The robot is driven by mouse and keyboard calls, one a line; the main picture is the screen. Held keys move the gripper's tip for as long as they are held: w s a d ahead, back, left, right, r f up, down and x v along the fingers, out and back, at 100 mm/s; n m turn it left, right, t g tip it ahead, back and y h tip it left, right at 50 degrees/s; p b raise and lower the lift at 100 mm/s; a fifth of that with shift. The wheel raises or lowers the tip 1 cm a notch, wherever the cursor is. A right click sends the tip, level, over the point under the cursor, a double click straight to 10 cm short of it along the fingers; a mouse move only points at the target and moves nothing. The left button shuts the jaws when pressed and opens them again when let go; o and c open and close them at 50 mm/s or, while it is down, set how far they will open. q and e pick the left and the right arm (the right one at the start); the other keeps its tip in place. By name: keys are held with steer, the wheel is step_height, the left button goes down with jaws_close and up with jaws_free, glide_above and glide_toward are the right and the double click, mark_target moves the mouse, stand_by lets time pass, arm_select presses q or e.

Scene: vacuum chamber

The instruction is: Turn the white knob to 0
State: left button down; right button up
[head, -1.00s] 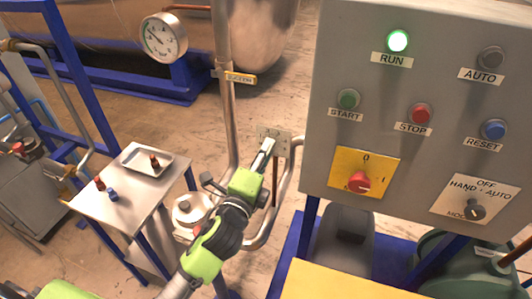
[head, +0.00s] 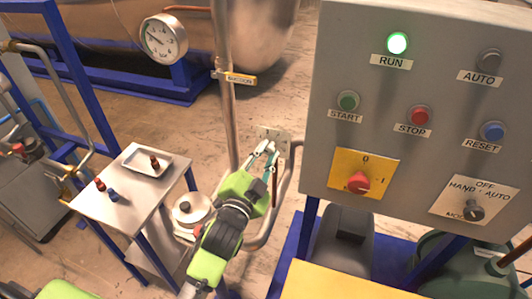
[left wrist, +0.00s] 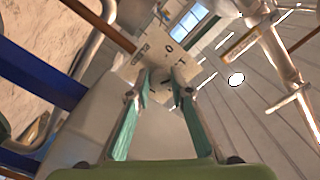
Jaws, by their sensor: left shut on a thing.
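A pale plate (head: 274,138) with dark marks stands beside the steel pipe, left of the grey control panel. In the left wrist view the plate (left wrist: 190,22) shows a 0 and other marks, tilted in the picture. The white knob (left wrist: 161,76) is at the plate between my fingertips; it is small and mostly hidden, so its pointer setting cannot be read. My left gripper (head: 267,147) reaches up to the plate from below and is shut on the knob, its teal fingers (left wrist: 161,84) on either side. My right gripper is not in view.
The grey control panel (head: 430,60) with lit RUN lamp, buttons and a red knob (head: 358,183) stands close on the right. A vertical steel pipe (head: 226,110) runs just left of the plate. A small table (head: 125,215) with a tray stands at left.

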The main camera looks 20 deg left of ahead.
arm_select(q)
steer(key=n, duration=0.4)
steer(key=shift+f+n+p, duration=0.1)
steer(key=shift+n+p, duration=0.3)
steer(key=shift+d+n, duration=0.1)
steer(key=shift+n, duration=1.9)
steer(key=c, duration=1.8)
jaws_free()
steer(key=shift+c, duration=0.2)
steer(key=s, duration=1.2)
steer(key=shift+a, duration=0.2)
